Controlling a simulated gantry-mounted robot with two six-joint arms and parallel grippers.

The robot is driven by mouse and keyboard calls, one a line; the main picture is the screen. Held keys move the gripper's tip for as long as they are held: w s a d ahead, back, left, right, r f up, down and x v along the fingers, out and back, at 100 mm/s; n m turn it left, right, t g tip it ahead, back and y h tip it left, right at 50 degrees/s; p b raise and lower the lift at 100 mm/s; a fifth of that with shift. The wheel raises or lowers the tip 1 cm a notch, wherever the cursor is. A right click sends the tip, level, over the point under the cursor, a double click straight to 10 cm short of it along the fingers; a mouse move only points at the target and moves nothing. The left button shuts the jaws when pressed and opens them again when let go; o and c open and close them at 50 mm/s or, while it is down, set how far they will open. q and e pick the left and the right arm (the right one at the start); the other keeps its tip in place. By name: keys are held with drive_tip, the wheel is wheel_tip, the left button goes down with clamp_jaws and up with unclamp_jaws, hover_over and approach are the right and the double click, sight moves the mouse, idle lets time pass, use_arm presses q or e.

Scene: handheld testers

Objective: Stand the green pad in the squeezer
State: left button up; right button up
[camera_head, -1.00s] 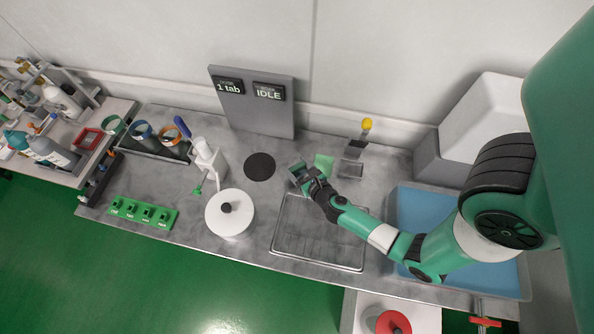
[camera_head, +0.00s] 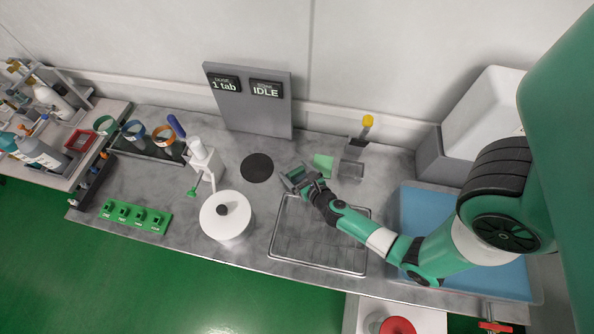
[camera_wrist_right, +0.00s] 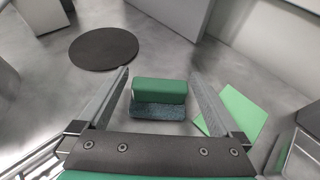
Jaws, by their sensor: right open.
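My right gripper (camera_head: 291,181) is open and low over the bench, just right of the black disc. In the right wrist view its two fingers (camera_wrist_right: 160,76) stand apart on either side of a green pad (camera_wrist_right: 158,91). The pad is a small green block with a blue-grey lower layer, lying on the bench with gaps to both fingers. In the head view the gripper largely hides it. A flat light-green square (camera_head: 323,165) lies to its right. A small grey holder (camera_head: 351,169) stands beside that; I cannot tell whether it is the squeezer. My left gripper is out of view.
A black disc (camera_head: 257,168) lies left of the gripper. A white lidded pot (camera_head: 226,220), a white dispenser (camera_head: 203,160) and a green rack (camera_head: 133,217) stand further left. A metal tray (camera_head: 300,248) lies in front. A display panel (camera_head: 249,103) stands behind.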

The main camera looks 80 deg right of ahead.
drive_tip(key=shift+r, duration=0.25)
drive_tip(key=p+v, duration=0.1)
drive_tip(key=v, duration=0.9)
drive_tip(key=shift+s+a, duration=0.1)
drive_tip(key=shift+a, duration=0.2)
drive_tip(key=shift+s+a+r, duration=0.3)
drive_tip(key=shift+s+a, duration=0.1)
drive_tip(key=shift+s, duration=0.15)
